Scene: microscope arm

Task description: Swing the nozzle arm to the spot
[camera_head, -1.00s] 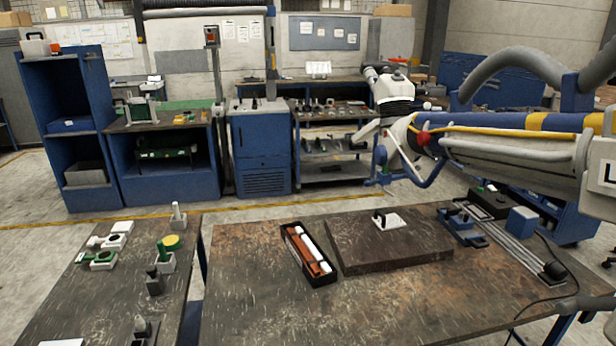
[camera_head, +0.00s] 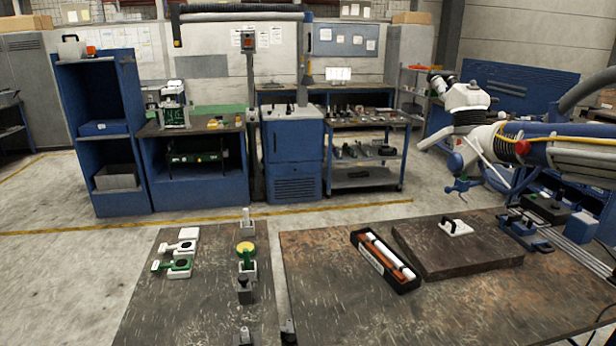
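A grey ribbed duct arm (camera_head: 240,13) runs level across the top of the view, from a post on the right to a dark, yellow-marked end (camera_head: 177,36) that points down on the left. It looks like the nozzle arm, but no label shows. On the right, a white microscope head (camera_head: 465,103) hangs on a thick white arm (camera_head: 590,152) with a red knob, a yellow cable and grey hoses. I cannot pick out a marked spot. Neither of my grippers is clearly in view.
Two worn tables stand in front, the left (camera_head: 200,310) with small green and grey parts, the right (camera_head: 340,320) with a black tray (camera_head: 385,262) and a dark slab (camera_head: 460,262). A blue cabinet (camera_head: 293,160) and shelving (camera_head: 100,150) stand behind. Open floor (camera_head: 340,222) lies between.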

